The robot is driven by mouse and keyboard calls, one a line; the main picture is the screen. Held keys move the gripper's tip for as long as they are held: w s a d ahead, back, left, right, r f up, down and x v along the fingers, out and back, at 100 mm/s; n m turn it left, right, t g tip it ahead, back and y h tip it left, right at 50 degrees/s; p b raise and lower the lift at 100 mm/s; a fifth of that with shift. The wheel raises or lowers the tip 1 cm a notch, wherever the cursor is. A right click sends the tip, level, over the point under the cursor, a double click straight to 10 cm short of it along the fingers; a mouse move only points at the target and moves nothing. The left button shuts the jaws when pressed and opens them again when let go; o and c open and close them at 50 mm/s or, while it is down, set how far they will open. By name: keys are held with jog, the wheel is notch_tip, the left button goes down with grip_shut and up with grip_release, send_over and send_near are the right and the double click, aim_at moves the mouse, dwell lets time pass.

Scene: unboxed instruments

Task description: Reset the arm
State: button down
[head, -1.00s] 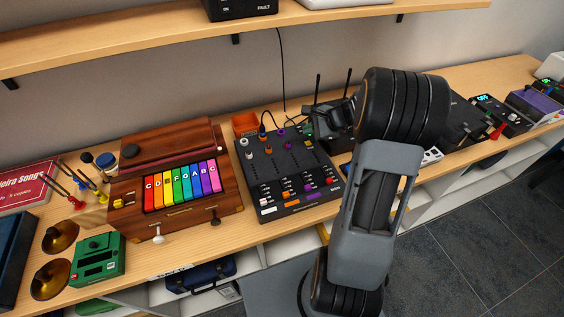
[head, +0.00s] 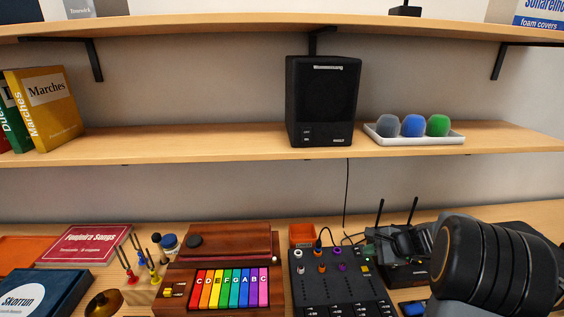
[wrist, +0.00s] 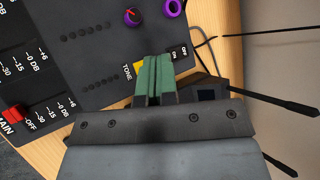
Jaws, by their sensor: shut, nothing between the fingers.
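My gripper (wrist: 154,80) shows in the wrist view with its two green fingers together and nothing between them. It is over the edge of the black mixer (wrist: 90,45), near a yellow button and the mixer's "TONE" label and ON switch. I cannot tell whether the fingertips touch the mixer. In the head view, my dark arm covers the lower right, and the mixer (head: 310,285) is left of it. A black receiver with two antennas (wrist: 262,102) is close by on the right in the wrist view.
A wooden box with rainbow keys (head: 232,288) is left of the mixer. An orange bin (head: 302,236) is behind the mixer. A black speaker (head: 322,100) and a white tray of foam covers (head: 450,139) stand on the shelf above. Cables run behind the mixer.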

jog(key=s+n, duration=0.1)
jog(key=s+a+f+n+g, duration=0.1)
jog(key=s, duration=0.1)
jog(key=s+n+g, duration=0.1)
jog(key=shift+s+a+f+h, duration=0.2)
jog(key=shift+s+f+h, duration=0.1)
jog(key=shift+s, duration=0.05)
jog(key=s+a+r+n+h, duration=0.5)
jog(key=s+a+r+n, duration=0.6)
jog(key=s+n, duration=0.3)
jog(key=shift+s+a+r+n, duration=0.3)
jog(key=shift+s+a+n, duration=0.1)
jog(key=shift+a, duration=0.25)
